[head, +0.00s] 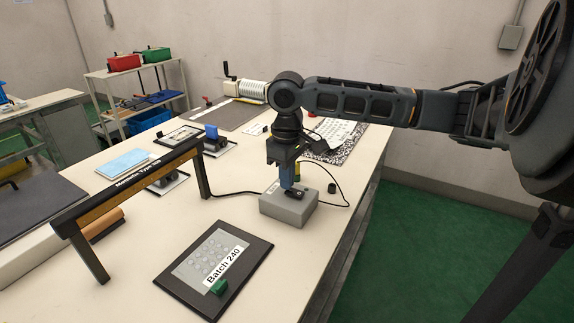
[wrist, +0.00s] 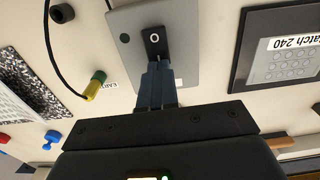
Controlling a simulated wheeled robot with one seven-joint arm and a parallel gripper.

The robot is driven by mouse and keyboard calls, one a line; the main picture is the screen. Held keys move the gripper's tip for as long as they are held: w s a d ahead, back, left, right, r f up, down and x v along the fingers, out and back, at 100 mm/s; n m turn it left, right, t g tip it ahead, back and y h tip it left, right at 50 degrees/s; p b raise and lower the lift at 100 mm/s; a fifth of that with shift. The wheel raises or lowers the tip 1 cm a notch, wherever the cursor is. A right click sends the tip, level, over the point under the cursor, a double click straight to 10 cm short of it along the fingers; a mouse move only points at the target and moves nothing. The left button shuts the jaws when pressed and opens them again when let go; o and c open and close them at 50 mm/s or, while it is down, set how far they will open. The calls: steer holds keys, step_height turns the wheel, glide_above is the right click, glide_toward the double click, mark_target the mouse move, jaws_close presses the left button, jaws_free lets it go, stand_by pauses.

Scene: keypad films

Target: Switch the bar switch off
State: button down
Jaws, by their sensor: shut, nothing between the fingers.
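The bar switch is a black rocker (head: 297,192) on top of a grey box (head: 287,209) at the middle of the bench. In the wrist view the rocker (wrist: 154,40) shows a white O at its far end, and its other end is hidden behind my fingers. The box (wrist: 185,25) has a dark green dot beside the rocker. My gripper (head: 287,186) points straight down over the box with its blue fingers shut and empty. In the wrist view its fingertips (wrist: 157,68) are at the rocker's near part. I cannot tell whether they touch it.
A framed keypad panel labelled Batch 240 (head: 216,264) lies in front of the box. A low gantry bar (head: 135,187) stands to the left. A black cable loops behind the box, near a yellow-green plug (wrist: 95,86). Bare bench lies between the panel and the box.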

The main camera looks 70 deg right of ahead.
steer(key=shift+f, duration=0.2)
steer(key=shift+w+f, duration=0.1)
steer(key=shift+f, duration=0.05)
stand_by(0.3)
steer(key=shift+s+a+r+p, duration=0.2)
steer(key=shift+s+r+p, duration=0.25)
steer(key=shift+s+p, duration=0.2)
